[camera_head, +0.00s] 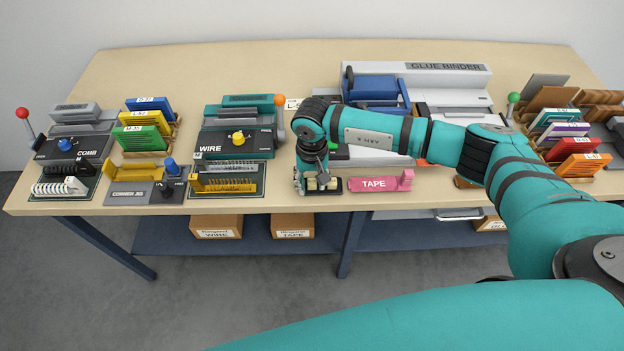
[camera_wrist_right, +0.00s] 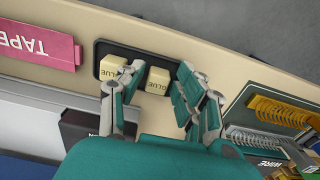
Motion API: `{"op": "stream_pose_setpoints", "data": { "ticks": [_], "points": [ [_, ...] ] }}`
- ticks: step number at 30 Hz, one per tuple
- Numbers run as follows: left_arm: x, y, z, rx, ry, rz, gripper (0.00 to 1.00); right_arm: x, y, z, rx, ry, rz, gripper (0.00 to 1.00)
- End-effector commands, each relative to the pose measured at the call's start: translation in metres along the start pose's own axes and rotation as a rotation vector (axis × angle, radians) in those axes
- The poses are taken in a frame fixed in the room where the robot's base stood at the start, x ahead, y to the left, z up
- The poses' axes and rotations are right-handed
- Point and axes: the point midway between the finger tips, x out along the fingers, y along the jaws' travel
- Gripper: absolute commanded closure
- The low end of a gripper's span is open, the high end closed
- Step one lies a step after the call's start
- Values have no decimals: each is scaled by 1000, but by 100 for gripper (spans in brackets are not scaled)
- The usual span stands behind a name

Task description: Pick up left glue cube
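Two cream glue cubes sit side by side in a dark tray (camera_wrist_right: 97,60) in the right wrist view. The left glue cube (camera_wrist_right: 157,82), as the head view has it, is the right one in this turned wrist view. The other glue cube (camera_wrist_right: 112,66) is beside it, nearer the pink tape block. My right gripper (camera_wrist_right: 152,98) is open, one finger on each side of the left cube; one finger is near the gap between the cubes and partly overlaps the other cube. In the head view my right gripper (camera_head: 318,180) largely covers the cubes. My left gripper is not in view.
A pink TAPE block (camera_head: 378,184) stands right of the tray at the table's front edge. A yellow wire rack (camera_head: 215,184) stands to the left. The glue binder (camera_head: 447,82) and a blue device (camera_head: 374,90) stand behind. Bare table (camera_head: 270,197) shows at the front edge.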

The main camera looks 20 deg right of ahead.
Motion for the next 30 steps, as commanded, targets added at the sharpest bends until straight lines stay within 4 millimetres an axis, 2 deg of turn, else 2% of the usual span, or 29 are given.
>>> {"op": "stream_pose_setpoints", "data": {
  "ticks": [5, 12, 23, 26, 30],
  "points": [
    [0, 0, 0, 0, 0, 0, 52, 1, 0, 0, 0, 1, 0, 65],
    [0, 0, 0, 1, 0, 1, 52, 1, 0, 0, 0, 1, 0, 91],
    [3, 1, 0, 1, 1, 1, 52, -2, 0, -1, 0, 2, 0, 91],
    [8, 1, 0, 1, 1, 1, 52, -9, 0, -1, 0, 3, 1, 91],
    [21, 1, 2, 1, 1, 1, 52, -28, 0, -2, -1, 7, -1, 91]
  ]
}}
